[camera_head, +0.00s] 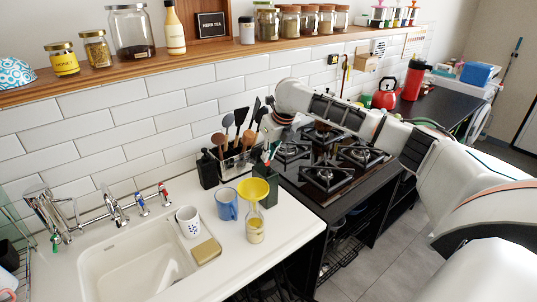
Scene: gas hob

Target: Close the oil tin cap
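A dark green, box-like container (270,194), which looks like the oil tin, stands on the white counter near the hob, partly behind a yellow funnel. A small red and green detail shows above it; I cannot make out whether this is its cap or whether a cap is open. My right arm reaches in from the right over the hob. Its gripper (274,131) hangs above and behind the dark green container, beside the utensils. The fingers are small and dark, and their opening and any contact are unclear. My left gripper is not in view.
The yellow funnel (254,189) sits in a glass bottle (255,228). Utensils (240,125) crowd the back. The sink (130,262) is left, the gas hob (325,165) right.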

